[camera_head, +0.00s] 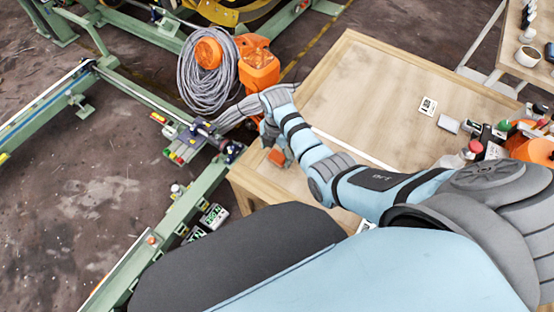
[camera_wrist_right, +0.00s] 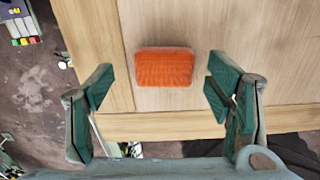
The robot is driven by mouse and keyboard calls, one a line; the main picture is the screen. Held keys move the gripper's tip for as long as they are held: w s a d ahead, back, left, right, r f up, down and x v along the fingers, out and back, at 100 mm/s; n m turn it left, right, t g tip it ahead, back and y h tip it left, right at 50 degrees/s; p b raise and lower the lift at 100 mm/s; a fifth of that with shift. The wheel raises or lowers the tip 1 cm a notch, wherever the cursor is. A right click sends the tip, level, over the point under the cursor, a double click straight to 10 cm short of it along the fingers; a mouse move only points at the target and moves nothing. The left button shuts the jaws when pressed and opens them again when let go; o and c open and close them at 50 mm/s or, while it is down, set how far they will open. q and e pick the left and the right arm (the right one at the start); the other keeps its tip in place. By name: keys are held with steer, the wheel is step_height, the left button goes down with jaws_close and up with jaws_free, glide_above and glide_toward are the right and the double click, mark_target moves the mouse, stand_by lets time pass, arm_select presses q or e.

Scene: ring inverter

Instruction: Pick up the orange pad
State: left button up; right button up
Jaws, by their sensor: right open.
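The orange pad (camera_wrist_right: 164,68) lies flat on the wooden table near its edge, in the right wrist view. It shows as a small orange patch in the head view (camera_head: 277,156), partly hidden by my right arm. My right gripper (camera_wrist_right: 164,92) is open, with one green-padded finger on each side of the pad and clear space between finger and pad. It looks to be above the table; I cannot tell how high. In the head view my right gripper (camera_head: 270,140) shows at the table's left corner, mostly hidden by the wrist. My left gripper is not seen.
The wooden table (camera_head: 375,75) is mostly bare. A small printed card (camera_head: 428,105) and several bottles and an orange item stand at its right side. An orange machine (camera_head: 258,68) with coiled grey cable (camera_head: 206,80) and green rails (camera_head: 190,205) stand beyond the left edge.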

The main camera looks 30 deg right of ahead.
mark_target(278, 156)
steer(key=shift+f, duration=0.85)
steer(key=shift+s, duration=0.1)
steer(key=shift+s+r, duration=0.1)
steer(key=shift+r, duration=0.1)
steer(key=shift+s+r, duration=0.1)
steer(key=shift+c, duration=0.8)
steer(key=c, duration=0.3)
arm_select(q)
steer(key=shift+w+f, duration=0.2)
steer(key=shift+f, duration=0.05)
arm_select(e)
steer(key=c, duration=0.6)
arm_select(q)
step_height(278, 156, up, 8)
steer(key=p, duration=0.7)
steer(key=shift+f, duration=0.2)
arm_select(e)
step_height(278, 156, up, 20)
